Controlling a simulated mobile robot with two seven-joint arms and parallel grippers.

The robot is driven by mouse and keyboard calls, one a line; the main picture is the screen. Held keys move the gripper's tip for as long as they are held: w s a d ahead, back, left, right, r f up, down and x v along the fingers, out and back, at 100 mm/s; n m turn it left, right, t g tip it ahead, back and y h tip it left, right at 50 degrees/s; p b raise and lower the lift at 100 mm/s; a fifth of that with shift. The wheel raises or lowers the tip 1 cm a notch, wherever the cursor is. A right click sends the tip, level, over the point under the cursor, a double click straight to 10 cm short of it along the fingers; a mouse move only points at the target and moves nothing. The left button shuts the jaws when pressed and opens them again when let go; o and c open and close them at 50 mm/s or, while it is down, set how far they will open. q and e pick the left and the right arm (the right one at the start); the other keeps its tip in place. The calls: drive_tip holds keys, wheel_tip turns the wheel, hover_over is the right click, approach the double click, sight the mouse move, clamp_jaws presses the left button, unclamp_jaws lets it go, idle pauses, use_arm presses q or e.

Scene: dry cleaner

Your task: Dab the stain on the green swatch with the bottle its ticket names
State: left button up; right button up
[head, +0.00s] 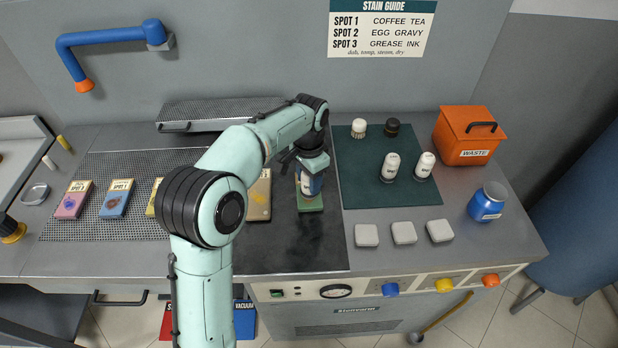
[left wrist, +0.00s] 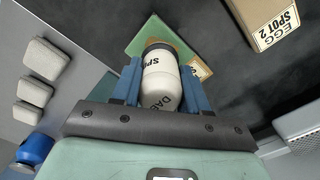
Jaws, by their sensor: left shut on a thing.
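My left gripper (head: 311,172) is shut on a white bottle (left wrist: 160,82), held with its dark end towards the green swatch (head: 310,206). Its label reads "SPO..." and "DAB"; the number is turned out of sight. In the left wrist view the bottle's end overlaps the green swatch (left wrist: 141,40); I cannot tell whether they touch. The swatch's ticket (left wrist: 201,68) shows partly beside the bottle, its text unreadable. The stain is hidden behind the bottle and gripper. My right gripper is out of view.
A beige swatch (head: 260,197) ticketed "EGG SPOT 2" lies left of the green one. Pink (head: 74,200), blue (head: 117,199) and yellow swatches lie further left. Right are grey pads (head: 404,233), a blue jar (head: 487,202) and an orange waste box (head: 470,135). The front worktop is clear.

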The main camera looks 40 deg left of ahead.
use_arm(q)
drive_tip(key=shift+f, duration=0.5)
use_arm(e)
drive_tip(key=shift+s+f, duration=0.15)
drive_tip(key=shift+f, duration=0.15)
use_arm(q)
drive_tip(key=shift+f, duration=0.1)
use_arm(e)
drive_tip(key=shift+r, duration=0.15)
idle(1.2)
use_arm(q)
drive_tip(key=shift+r+p, duration=0.7)
drive_tip(key=shift+r, duration=0.6)
drive_tip(key=shift+r+p, duration=1.35)
drive_tip(key=shift+r, duration=1)
drive_tip(key=shift+w+f, duration=0.1)
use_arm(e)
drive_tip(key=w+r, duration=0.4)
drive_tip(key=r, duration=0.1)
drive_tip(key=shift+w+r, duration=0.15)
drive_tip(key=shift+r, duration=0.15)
